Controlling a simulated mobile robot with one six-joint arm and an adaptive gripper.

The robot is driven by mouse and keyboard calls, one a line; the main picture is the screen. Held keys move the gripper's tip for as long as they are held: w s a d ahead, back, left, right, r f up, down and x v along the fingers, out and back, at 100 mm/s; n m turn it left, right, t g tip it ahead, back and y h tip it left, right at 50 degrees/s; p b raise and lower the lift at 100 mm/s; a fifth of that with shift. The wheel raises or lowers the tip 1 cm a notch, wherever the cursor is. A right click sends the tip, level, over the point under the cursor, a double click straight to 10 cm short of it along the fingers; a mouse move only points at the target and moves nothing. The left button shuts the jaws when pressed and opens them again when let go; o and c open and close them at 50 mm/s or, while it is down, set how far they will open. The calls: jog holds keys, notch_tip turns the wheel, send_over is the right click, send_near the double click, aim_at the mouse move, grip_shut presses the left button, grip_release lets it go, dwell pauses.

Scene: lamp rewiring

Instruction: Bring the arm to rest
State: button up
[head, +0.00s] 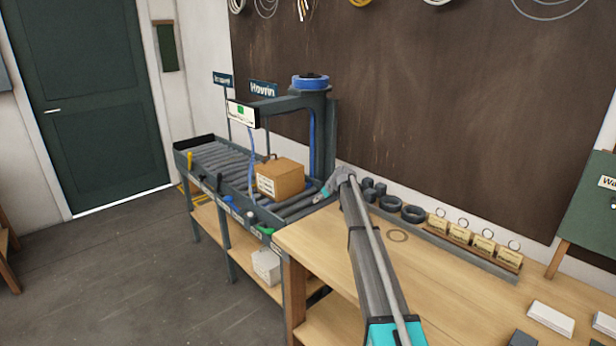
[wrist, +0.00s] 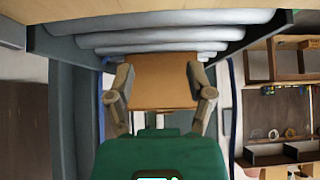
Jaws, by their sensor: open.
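My arm (head: 373,265) reaches from the lower right over the wooden workbench toward the roller conveyor. My gripper (head: 327,190) is at the conveyor's right end, to the right of a brown cardboard box (head: 280,178). In the wrist view my gripper (wrist: 160,82) shows its two fingers spread apart. The box (wrist: 163,78) appears beyond and between them; it rests on the rollers in the head view. No object is visibly held. The exact gap between fingertips and box is hard to tell.
The roller conveyor (head: 212,160) has a dark upright post (head: 325,135) with an overhead arm behind the box. The workbench (head: 330,250) carries dark rings (head: 412,213) and several tagged blocks (head: 460,233) along its back. A dark board covers the wall behind. Floor at left is open.

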jog(key=s+m+g, duration=0.1)
jog(key=s, duration=0.9)
jog(key=s+f+m+g+h, duration=0.1)
jog(key=s, duration=1)
jog(key=s+f+m+g+h+p, duration=0.1)
jog(key=s, duration=1)
jog(key=shift+s+d+f+m+g, duration=0.1)
jog(key=shift+s+f+m+g, duration=0.05)
jog(key=shift+m+g, duration=0.15)
jog(key=s+d+m+g+h, duration=0.2)
jog(key=s+m+h, duration=0.1)
jog(key=s, duration=2.3)
jog(key=shift+d+m+g+p, duration=0.25)
jog(key=shift+m+g+p, duration=0.15)
jog(key=shift+m, duration=0.1)
